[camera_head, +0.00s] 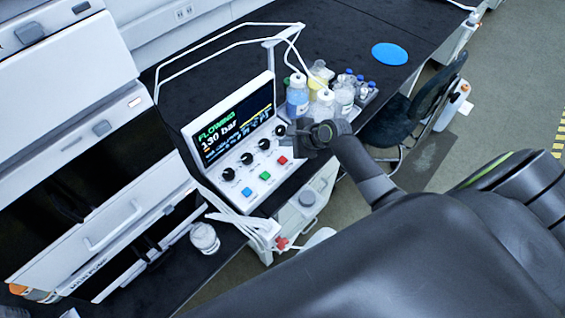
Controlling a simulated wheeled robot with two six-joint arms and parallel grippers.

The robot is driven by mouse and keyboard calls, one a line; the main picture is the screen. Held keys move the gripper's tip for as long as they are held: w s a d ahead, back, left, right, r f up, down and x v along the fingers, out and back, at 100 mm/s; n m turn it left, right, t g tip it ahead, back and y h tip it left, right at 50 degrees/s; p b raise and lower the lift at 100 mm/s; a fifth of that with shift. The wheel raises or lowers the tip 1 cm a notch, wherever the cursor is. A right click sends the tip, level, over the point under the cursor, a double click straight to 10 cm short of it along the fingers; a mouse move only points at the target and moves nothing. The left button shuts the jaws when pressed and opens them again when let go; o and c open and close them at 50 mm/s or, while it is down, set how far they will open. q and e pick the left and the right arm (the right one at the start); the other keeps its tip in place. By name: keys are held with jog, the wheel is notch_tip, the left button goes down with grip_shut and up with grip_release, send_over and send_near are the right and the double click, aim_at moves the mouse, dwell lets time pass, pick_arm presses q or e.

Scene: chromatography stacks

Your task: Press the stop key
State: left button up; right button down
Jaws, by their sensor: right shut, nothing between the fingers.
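A white control unit (222,189) stands tilted in the view on the black bench. Its screen (235,120) reads "FLOWING" and "130 bar" beside a yellow trace. Below it are several black knobs (247,158) and a row of blue (246,191), green (265,176) and red (283,160) square keys. Any lettering on the keys is too small to read. My right gripper (291,143) is shut and empty, at the unit's right end, just above the red key in the picture. I cannot tell whether it touches the panel. My left gripper is out of view.
Capped bottles, one with blue liquid (297,99), stand close behind my right gripper with white tubing. A blue disc (389,54) lies on clear bench beyond. White instrument stacks (70,90) fill the left. A small jar (204,237) stands at the front.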

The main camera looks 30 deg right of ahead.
aim_at(286, 161)
notch_tip(286, 161, down, 4)
jog(key=b, duration=0.3)
jog(key=shift+r, duration=0.25)
jog(key=shift+f, duration=0.4)
jog(key=shift+f+b, duration=0.6)
jog(key=shift+f, duration=0.2)
jog(key=shift+f, duration=0.15)
dwell(0.6)
jog(key=shift+f, duration=0.25)
